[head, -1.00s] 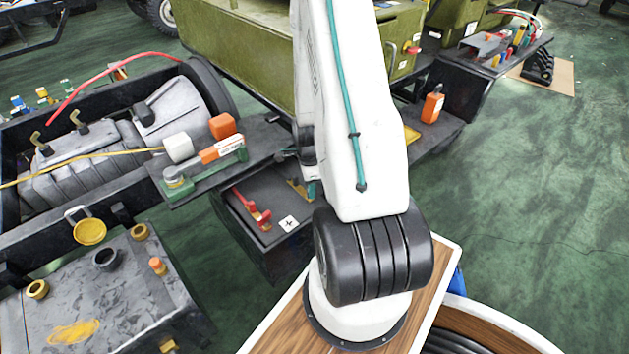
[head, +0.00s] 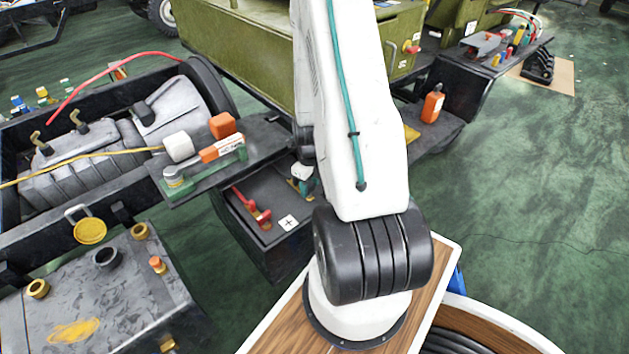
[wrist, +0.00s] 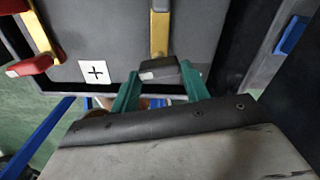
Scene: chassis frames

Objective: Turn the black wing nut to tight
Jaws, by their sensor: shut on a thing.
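The black wing nut (wrist: 160,70) shows in the wrist view as a dark block with a paler grey end face, at the near end of a yellow strip (wrist: 159,30). My gripper (wrist: 160,84) has its two green fingers on either side of it, shut on it. In the head view my gripper (head: 302,180) is small and partly hidden by my arm, over the dark battery box (head: 262,240). The nut cannot be made out there. I cannot tell how tight the nut is.
A red clamp or strip (head: 253,212) and a white plus label (head: 289,222) are on the box top, left of my gripper. A shelf with a green and orange device (head: 212,160) sits above left. Green floor is open at right.

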